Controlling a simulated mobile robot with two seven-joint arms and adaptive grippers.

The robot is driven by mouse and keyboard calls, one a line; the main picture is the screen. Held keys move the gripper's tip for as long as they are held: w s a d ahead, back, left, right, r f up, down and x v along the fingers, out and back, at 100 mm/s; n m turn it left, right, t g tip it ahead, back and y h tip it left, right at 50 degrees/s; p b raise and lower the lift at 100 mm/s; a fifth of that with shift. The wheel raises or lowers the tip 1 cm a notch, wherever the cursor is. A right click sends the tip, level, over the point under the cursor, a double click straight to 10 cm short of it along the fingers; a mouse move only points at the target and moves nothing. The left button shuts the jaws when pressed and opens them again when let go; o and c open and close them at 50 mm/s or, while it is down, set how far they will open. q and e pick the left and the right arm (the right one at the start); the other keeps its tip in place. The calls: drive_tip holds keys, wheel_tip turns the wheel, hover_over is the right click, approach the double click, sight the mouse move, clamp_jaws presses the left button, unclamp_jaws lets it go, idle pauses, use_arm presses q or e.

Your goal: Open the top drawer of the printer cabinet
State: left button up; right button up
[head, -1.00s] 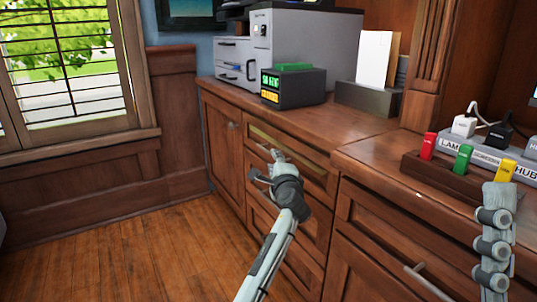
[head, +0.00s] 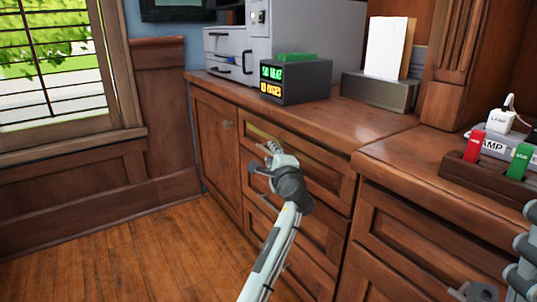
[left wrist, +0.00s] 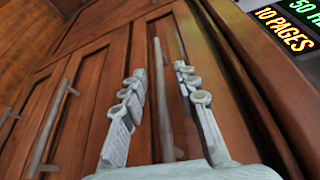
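The printer cabinet (head: 220,88) is a brown wooden base unit below the grey printer (head: 305,35). Its top drawer (head: 325,185) looks shut, flush with the front. My left gripper (head: 268,157) is in front of this drawer, toward its left part. In the left wrist view the left gripper (left wrist: 160,92) is open, its two fingers on either side of a long bar handle (left wrist: 163,105). The handle lies between the fingers, with gaps visible on both sides. In the head view the arm and gripper hide part of the drawer front.
A black display box (head: 295,82) and a grey letter holder (head: 380,92) stand on the cabinet top. A deeper wooden cabinet (head: 420,235) adjoins at right, bearing a USB holder (head: 490,182). The wooden floor (head: 130,255) at left is clear.

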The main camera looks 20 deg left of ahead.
idle(0.3)
use_arm(q)
clamp_jaws()
idle(0.3)
